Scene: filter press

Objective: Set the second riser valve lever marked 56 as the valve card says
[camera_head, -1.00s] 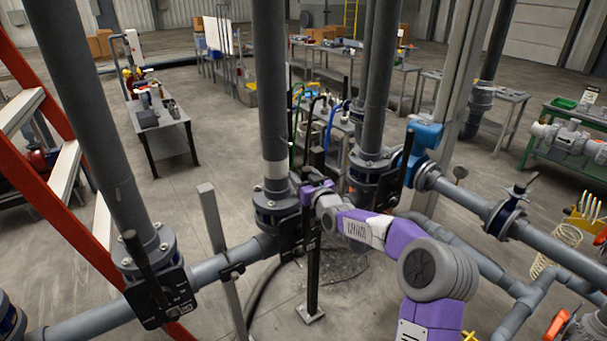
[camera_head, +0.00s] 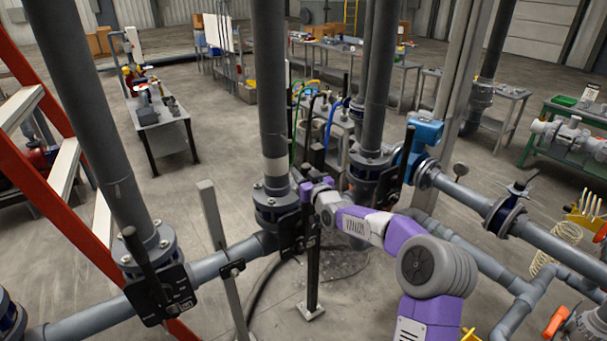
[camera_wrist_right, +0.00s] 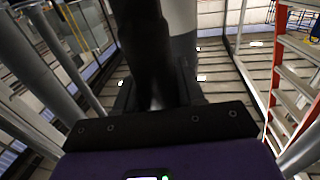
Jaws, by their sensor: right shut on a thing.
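The second riser valve (camera_head: 277,210) is a dark flanged body low on the grey riser pipe left of my right gripper. My right gripper (camera_head: 307,190), purple, is just right of this valve and shut on its black lever. The lever is mostly hidden behind the gripper in the head view. In the right wrist view the dark lever (camera_wrist_right: 147,45) rises in front of the gripper's black front edge (camera_wrist_right: 160,125). The marking 56 and the lever's exact angle cannot be read. No valve card can be made out. My left gripper is not in view.
Another riser valve with a black lever and plate (camera_head: 158,285) stands at left. A third riser (camera_head: 376,100) stands close behind my right arm. A red ladder (camera_head: 50,200) is at far left. A blue valve actuator (camera_head: 425,130) is at right. Workbenches stand behind.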

